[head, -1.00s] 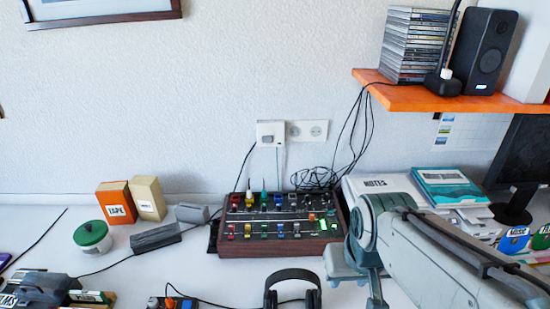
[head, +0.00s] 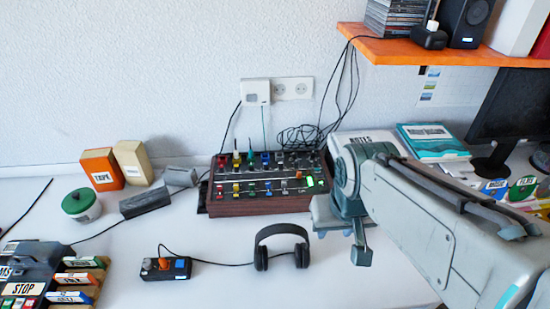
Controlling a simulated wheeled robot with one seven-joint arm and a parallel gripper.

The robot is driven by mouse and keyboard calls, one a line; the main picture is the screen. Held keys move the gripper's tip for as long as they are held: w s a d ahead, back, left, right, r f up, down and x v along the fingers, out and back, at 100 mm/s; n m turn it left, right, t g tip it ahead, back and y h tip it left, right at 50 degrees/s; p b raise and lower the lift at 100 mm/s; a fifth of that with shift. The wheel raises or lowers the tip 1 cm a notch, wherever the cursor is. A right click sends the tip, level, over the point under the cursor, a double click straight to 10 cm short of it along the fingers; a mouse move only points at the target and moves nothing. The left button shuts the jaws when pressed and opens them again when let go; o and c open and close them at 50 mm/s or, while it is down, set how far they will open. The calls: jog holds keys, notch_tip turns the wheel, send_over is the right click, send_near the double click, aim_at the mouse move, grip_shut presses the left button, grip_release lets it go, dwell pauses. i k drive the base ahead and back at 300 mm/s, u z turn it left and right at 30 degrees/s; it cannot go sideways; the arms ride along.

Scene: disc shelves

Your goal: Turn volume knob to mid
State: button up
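A small black box (head: 152,269) lies on the white desk at the lower middle left. An orange knob (head: 163,263) and a blue part (head: 181,263) are on its top. No label on the knob is readable, and its pointer angle is too small to tell. A wooden-sided mixer (head: 268,184) with several coloured knobs and a lit green patch stands behind, against the wall. My gripper (head: 342,233) hangs over the desk just right of the mixer, well to the right of the orange knob. It is partly hidden by my arm, and I cannot make out its finger gap.
Black headphones (head: 282,244) lie between the box and my gripper, with a cable toward the box. A rack of labelled cassettes (head: 75,280) stands front left. An orange shelf (head: 455,52) overhangs at right. The front middle desk is clear.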

aim_at(147, 264)
jog(key=u, duration=1.8)
jog(key=k, duration=0.8)
jog(key=u, duration=0.85)
jog(key=i, duration=1.05)
jog(key=z, duration=0.9)
